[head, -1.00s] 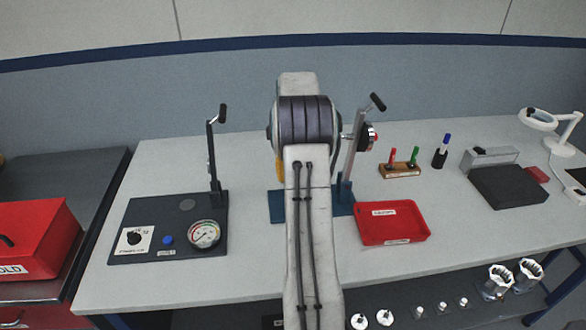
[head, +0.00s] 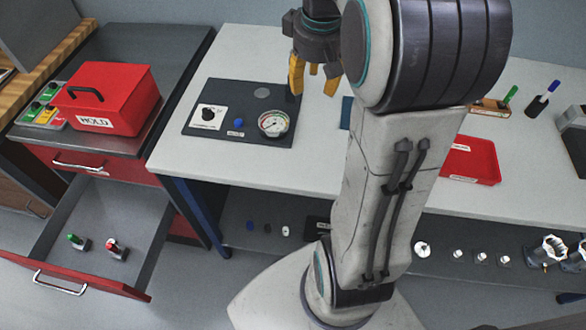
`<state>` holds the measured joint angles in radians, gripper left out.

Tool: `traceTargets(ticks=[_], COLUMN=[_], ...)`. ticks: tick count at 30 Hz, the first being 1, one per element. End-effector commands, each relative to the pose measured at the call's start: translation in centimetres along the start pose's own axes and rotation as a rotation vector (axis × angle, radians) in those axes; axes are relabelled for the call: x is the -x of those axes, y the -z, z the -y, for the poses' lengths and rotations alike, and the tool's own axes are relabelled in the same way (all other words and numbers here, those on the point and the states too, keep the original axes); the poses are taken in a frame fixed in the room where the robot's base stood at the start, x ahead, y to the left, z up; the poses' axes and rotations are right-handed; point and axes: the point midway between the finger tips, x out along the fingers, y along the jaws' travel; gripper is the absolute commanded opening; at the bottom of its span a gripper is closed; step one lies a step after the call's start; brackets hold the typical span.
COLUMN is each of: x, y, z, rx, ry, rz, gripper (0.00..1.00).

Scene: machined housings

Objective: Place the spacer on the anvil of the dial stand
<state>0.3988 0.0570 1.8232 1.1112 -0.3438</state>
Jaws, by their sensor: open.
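My gripper (head: 315,82) hangs at the top centre with its yellow fingers apart, with nothing visible between them. It shows over the back right corner of a dark plate (head: 215,133) that carries a round gauge (head: 274,123). The dial stand is almost wholly hidden behind my arm; a sliver of a blue base (head: 346,113) shows at the arm's left edge. Its anvil is not visible. I cannot single out the spacer: several small metal parts, one a round disc (head: 421,248), stand on the shelf under the bench.
A red box (head: 118,105) marked HOLD sits on the left cabinet, above an open drawer (head: 75,205) with a green-topped and a red-topped part. A red tray (head: 470,165) lies right of my arm. The white bench front (head: 270,172) is clear.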

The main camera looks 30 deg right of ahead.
Motion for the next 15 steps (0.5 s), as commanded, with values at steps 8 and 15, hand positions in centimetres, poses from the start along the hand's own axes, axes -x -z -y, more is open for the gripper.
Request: traceTargets(ticks=[8, 15], x=[1.2, 0.2], y=[-7.5, -12.8], z=[8.4, 11.7], rx=[0.033, 0.046], ry=[0.017, 0.044], rz=[-0.094, -0.149], gripper=[0.46, 0.46])
